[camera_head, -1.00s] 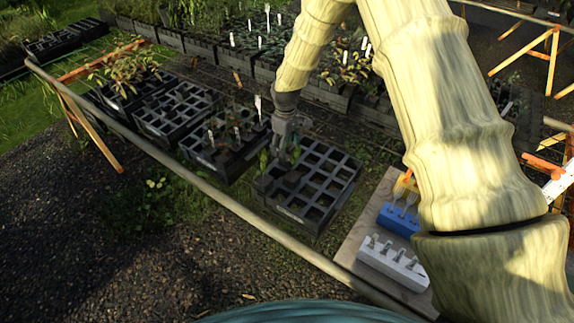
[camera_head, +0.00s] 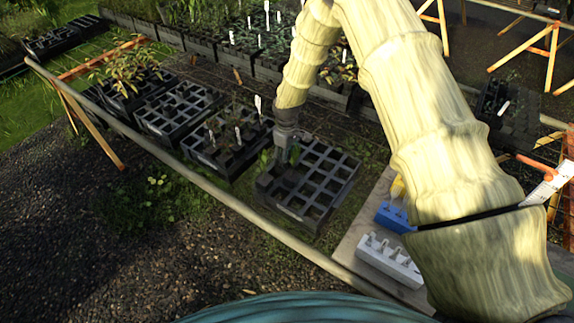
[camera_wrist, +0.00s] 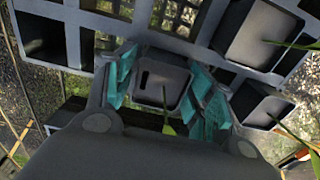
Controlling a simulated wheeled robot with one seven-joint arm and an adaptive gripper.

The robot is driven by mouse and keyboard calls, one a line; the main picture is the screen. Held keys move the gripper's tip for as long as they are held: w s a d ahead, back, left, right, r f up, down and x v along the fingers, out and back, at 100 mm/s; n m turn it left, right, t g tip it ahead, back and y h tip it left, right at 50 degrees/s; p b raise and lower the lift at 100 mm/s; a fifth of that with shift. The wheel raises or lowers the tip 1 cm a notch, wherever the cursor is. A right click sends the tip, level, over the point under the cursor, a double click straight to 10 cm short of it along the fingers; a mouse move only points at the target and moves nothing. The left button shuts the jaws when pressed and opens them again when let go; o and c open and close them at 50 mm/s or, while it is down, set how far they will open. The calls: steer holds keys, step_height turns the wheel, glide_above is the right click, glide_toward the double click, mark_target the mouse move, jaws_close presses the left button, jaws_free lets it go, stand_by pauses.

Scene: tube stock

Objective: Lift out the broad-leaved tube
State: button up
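In the wrist view a dark square tube (camera_wrist: 160,88) stands between my gripper's teal finger pads (camera_wrist: 163,90). A single broad green leaf (camera_wrist: 168,129) on a thin stem rises from it towards the camera. The pads straddle the tube with narrow gaps that seem to show beside it, so my gripper looks open. In the head view my gripper (camera_head: 287,160) is down at the left back part of a black grid tray (camera_head: 326,181), and broad leaves show beside it. The tube itself is mostly hidden there.
Two other tubes (camera_wrist: 258,33) (camera_wrist: 262,104) with leaves stand close on the right in the wrist view. A white block with slots (camera_head: 389,262) and a blue one (camera_head: 396,217) lie on a board right of the tray. More planted trays (camera_head: 228,143) stand left.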

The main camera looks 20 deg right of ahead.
steer(key=c, duration=0.6)
steer(key=shift+c, duration=0.2)
